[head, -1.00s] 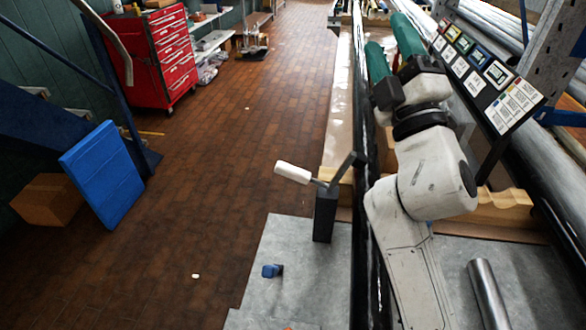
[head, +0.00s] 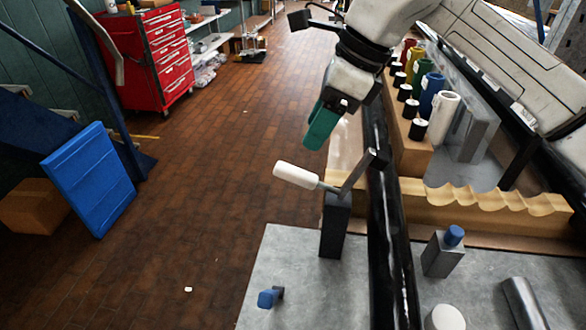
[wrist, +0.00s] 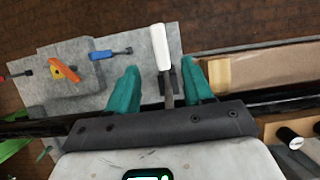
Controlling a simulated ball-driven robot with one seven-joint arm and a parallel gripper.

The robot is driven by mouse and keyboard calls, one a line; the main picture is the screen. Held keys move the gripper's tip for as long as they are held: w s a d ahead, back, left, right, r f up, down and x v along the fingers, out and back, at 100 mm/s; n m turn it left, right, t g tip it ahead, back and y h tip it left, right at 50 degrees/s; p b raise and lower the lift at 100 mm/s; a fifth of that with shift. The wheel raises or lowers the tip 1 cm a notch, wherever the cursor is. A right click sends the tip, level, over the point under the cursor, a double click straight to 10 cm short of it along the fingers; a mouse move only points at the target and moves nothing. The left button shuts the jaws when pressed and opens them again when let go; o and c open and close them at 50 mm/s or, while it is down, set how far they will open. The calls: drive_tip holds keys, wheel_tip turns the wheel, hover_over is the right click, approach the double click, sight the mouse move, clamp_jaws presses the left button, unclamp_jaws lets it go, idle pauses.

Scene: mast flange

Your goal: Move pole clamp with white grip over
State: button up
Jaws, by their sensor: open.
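The pole clamp is a dark block (head: 335,222) beside the black pole (head: 388,240), with a lever ending in a white grip (head: 297,176) that points left in the head view. My gripper (head: 321,128) has green fingers and hangs above and beyond the white grip, apart from it in the head view. In the wrist view the white grip (wrist: 160,46) and its metal stem lie between the two open green fingers (wrist: 160,88), pointing away from the palm. The palm hides the lower part of the clamp there.
A blue-handled piece (head: 268,298) lies on the grey mat (head: 300,270). A wavy wooden rack (head: 480,203) and a grey block with a blue cap (head: 443,253) stand right of the pole. Coloured cylinders (head: 441,118) stand behind. The brick floor at left is mostly clear.

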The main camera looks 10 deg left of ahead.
sight(294, 169)
drive_tip(key=x, duration=1)
drive_tip(key=shift+f, duration=0.4)
drive_tip(key=shift+c, duration=0.5)
clamp_jaws()
